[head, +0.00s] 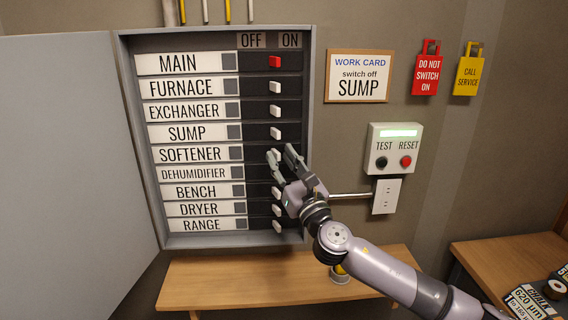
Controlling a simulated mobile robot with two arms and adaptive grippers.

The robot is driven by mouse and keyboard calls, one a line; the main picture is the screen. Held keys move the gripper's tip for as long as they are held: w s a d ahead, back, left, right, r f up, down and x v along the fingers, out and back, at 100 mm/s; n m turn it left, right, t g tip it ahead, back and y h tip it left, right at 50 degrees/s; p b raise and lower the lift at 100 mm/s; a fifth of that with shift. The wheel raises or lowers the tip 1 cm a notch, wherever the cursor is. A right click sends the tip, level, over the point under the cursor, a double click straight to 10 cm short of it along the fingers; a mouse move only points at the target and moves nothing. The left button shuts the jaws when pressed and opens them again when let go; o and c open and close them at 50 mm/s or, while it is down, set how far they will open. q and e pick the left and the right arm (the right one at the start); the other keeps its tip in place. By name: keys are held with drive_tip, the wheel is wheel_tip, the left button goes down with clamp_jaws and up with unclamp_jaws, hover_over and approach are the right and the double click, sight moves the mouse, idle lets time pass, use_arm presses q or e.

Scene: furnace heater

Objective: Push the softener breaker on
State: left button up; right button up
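The grey breaker panel (308,90) hangs on the wall with its door open to the left. The softener row has a white label (190,154). Its switch (276,150) is mostly hidden behind my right gripper, and I cannot tell whether it is on or off. My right gripper (281,153) is in front of the softener and dehumidifier rows, its fingers pointing up and spread apart, with nothing seen between them. I cannot tell whether a fingertip touches the switch. My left gripper is out of view.
Switches for the neighbouring rows, such as sump (275,132) and bench (276,191), sit close above and below. A wooden bench (230,282) stands below.

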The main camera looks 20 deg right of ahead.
drive_tip(key=shift+s+d+f, duration=0.1)
drive_tip(key=shift+s+f, duration=0.25)
drive_tip(key=shift+s, duration=0.15)
drive_tip(key=v, duration=1)
drive_tip(key=shift+s, duration=0.45)
